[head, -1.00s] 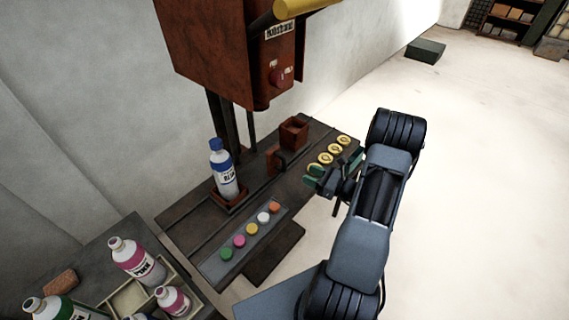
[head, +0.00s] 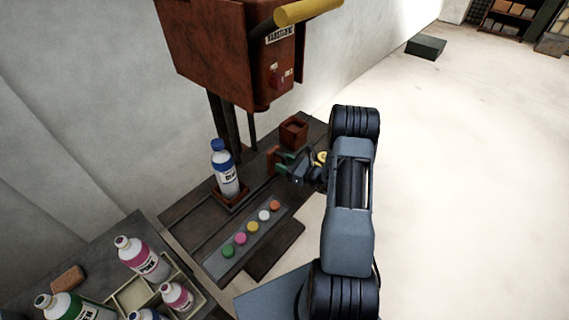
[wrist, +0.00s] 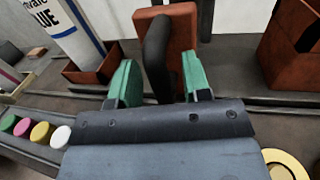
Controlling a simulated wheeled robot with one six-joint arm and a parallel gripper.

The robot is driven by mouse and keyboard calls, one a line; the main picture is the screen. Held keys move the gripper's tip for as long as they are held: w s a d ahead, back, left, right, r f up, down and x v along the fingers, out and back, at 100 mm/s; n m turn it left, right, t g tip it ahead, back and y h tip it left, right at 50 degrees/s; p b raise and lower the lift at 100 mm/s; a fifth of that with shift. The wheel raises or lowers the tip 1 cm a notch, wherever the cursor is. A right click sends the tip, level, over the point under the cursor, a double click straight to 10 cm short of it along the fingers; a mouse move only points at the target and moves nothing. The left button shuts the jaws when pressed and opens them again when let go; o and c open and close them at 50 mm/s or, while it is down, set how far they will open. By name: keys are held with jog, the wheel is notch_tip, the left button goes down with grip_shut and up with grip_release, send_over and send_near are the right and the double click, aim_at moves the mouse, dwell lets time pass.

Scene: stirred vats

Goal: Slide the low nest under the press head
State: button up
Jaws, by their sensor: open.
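A low rust-red nest (head: 234,197) sits on the dark bench, with a blue-capped bottle (head: 226,172) standing upright in it. Both show at left in the wrist view, the nest (wrist: 88,72) only in part. A taller, empty rust-red box (head: 293,131) stands to its right. Between them is a rust-red block (wrist: 181,28) with a dark upright handle (wrist: 157,50). My gripper (head: 285,168) is open, its green fingers on either side of the handle in the wrist view; contact cannot be told. The press head (head: 230,50) hangs above the back of the bench.
A grey strip (head: 216,264) with several coloured caps lies along the bench front. Gold discs (head: 320,158) lie right of my gripper, partly hidden by my arm. A side table at lower left holds bottles, a divided tray (head: 188,268) and a brown block (head: 68,278).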

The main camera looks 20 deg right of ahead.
grip_shut()
dwell(0.5)
